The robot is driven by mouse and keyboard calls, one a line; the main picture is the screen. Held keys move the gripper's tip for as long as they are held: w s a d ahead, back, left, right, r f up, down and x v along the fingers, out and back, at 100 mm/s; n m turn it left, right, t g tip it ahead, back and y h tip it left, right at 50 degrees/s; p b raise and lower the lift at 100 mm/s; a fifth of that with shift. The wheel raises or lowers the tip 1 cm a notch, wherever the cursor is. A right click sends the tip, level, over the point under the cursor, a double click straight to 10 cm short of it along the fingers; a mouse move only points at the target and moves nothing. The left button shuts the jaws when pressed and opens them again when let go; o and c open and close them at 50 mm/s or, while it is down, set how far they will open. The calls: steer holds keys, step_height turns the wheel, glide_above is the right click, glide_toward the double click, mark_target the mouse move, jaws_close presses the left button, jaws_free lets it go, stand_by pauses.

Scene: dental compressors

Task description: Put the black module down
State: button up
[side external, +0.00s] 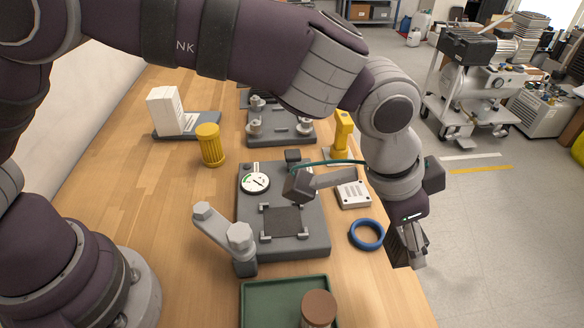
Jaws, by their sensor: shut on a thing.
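My gripper (414,258) is at the right edge of the wooden table, pointing down, right of the blue ring. It is shut on a dark block, which I take to be the black module (396,250); it shows beside the fingers and is partly hidden by them. I cannot tell its height above the table. A grey fixture (248,212) stands left of my gripper. It has a dark square area (282,220) between small corner brackets, a round gauge (255,183) and a grey lever (223,230).
The blue ring (366,234) and a white plate (353,194) lie between fixture and gripper. A green tray (262,292) with a brown-lidded jar (319,308) is in front. A yellow cylinder (210,146), yellow stand (342,130) and another grey fixture (280,128) stand farther back.

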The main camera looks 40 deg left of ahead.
steer(key=r, duration=0.4)
steer(key=shift+w+a+r, duration=0.25)
steer(key=shift+a+r, duration=0.05)
steer(key=shift+a, duration=0.05)
steer(key=w+a+n+y, duration=0.2)
steer(key=w+a+n, duration=0.25)
steer(key=a, duration=0.65)
steer(key=n+y, duration=0.4)
steer(key=n, duration=0.9)
glide_above(176, 172)
steer(key=d, duration=0.1)
steer(key=f, duration=1)
steer(key=s+f, duration=0.1)
steer(key=f, duration=0.4)
steer(key=o, duration=1.2)
steer(key=shift+f, duration=0.15)
steer(key=shift+c, duration=0.2)
